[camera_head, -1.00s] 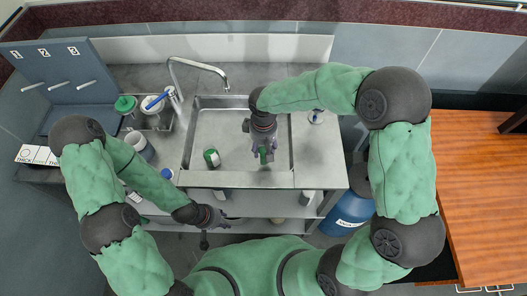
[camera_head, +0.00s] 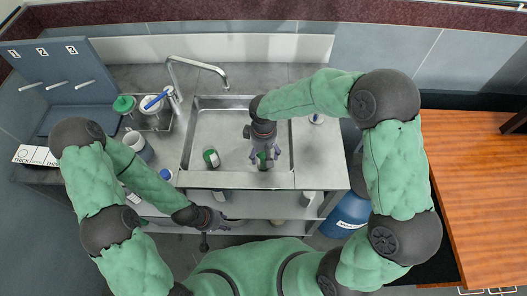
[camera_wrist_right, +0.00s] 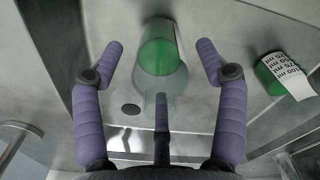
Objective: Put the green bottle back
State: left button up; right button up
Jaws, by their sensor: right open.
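My right gripper (camera_head: 265,156) reaches down into the front right of the sink, its fingers spread. A green container (camera_head: 263,161), which looks like the green bottle, is between and just beyond the fingers. In the right wrist view the green container (camera_wrist_right: 158,52) has a clear grey part and a gap to the fingers on both sides. A second green container (camera_head: 211,158) with a white label stands farther left in the sink; its label with ml marks shows in the right wrist view (camera_wrist_right: 289,76). My left gripper (camera_head: 213,218) hangs low in front of the counter; its fingers are too small to judge.
The steel sink (camera_head: 235,112) has a tap (camera_head: 198,66) at its back left. A blue barrel (camera_head: 347,212) is below right. The counter right of the sink is mostly clear.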

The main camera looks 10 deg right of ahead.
notch_tip(320, 180, up, 12)
jog(key=p, duration=0.3)
jog(key=shift+r, duration=0.2)
